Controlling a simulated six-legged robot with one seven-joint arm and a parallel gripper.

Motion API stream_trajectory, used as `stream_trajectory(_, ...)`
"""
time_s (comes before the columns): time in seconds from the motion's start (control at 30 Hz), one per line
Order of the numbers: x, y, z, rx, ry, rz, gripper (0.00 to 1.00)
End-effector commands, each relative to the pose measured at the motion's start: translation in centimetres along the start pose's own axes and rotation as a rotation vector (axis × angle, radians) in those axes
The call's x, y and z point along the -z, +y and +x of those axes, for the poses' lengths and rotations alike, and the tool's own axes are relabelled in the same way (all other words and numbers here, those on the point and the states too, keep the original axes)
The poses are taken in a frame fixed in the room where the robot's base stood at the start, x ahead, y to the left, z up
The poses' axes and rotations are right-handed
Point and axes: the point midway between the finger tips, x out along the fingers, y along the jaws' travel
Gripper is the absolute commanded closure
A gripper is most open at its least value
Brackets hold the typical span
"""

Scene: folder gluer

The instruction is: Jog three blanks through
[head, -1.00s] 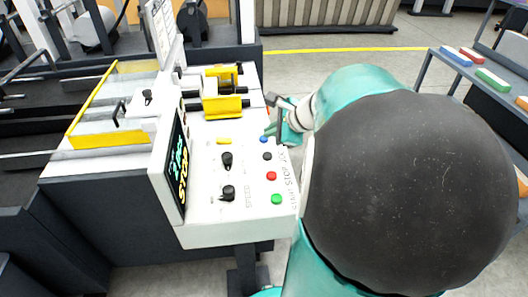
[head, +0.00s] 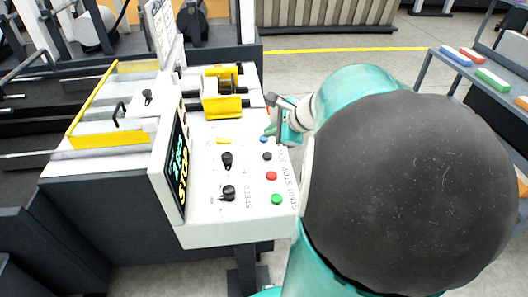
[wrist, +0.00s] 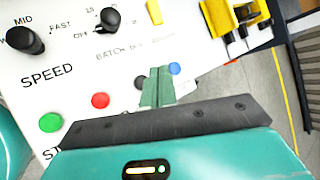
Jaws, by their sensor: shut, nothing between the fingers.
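The white control panel (head: 240,170) carries a column of green (head: 276,199), red (head: 271,176), black (head: 267,156) and blue (head: 263,139) buttons. In the head view my gripper (head: 270,129) is at the panel's right edge by the blue button. No blanks can be made out.
A tilted screen (head: 178,170) shows STOP in yellow. Black knobs (head: 227,160) and a yellow guarded part (head: 222,95) stand on the panel. A shelf (head: 430,75) with coloured blocks is at the right. Open floor lies behind.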

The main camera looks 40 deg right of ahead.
Motion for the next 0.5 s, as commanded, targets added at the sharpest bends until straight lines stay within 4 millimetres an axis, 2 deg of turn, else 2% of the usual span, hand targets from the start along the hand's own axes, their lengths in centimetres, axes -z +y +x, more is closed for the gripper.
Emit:
stream_trajectory(0.3,-0.1,-0.1,-0.1,0.001,0.0,-0.001,1.0)
stream_trajectory(0.5,-1.5,-1.6,-2.2,0.005,0.0,-0.001,1.0)
